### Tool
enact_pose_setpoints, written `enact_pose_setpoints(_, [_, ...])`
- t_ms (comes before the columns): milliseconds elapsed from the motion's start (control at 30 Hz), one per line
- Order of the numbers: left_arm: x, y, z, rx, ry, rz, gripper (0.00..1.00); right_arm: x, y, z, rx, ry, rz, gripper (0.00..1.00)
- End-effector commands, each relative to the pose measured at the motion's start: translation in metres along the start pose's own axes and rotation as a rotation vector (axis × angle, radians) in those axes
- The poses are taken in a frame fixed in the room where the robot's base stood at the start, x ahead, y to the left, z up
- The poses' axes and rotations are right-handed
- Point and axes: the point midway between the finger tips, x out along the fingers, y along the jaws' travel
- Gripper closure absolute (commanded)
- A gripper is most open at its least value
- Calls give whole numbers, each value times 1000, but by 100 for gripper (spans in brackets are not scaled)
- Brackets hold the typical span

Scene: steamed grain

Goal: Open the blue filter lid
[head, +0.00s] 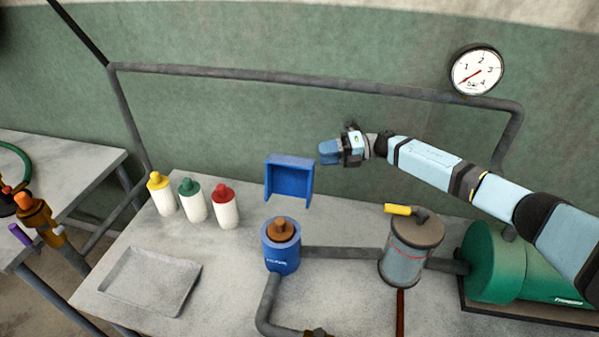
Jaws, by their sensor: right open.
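The blue filter (283,258) is an upright cylinder on the grey table, with a brown knob-like piece (281,229) showing in its top. A blue U-shaped piece (290,179) stands up behind and above it; I cannot tell whether this is the filter's lid or a separate bracket. My right gripper (329,152) is open, its blue fingers pointing left. It appears just right of the blue piece's upper corner, with a small gap in the picture, and holds nothing. My left gripper is out of view.
Three white bottles with yellow, green and red caps (225,208) stand left of the filter. A grey tray (191,293) lies front left. A glass canister (402,262) with a yellow handle and a green motor (492,262) are right. A gauge (477,71) hangs above.

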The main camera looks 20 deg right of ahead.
Motion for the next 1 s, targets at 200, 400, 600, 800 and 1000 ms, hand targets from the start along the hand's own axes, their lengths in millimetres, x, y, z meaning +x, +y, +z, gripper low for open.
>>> enact_pose_setpoints(200, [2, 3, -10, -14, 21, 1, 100, 12, -4, -1, 0, 1, 2, 60])
enact_pose_setpoints(400, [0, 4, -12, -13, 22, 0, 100, 45, -3, -1, 0, 2, 3, 60])
enact_pose_setpoints(600, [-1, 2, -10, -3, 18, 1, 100, 69, -4, -1, 0, 0, 1, 60])
enact_pose_setpoints(800, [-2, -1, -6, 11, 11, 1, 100, 76, -5, -1, 0, -1, 0, 60])
enact_pose_setpoints(1000, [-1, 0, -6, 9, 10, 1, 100, 76, -5, -1, 0, 0, 0, 64])
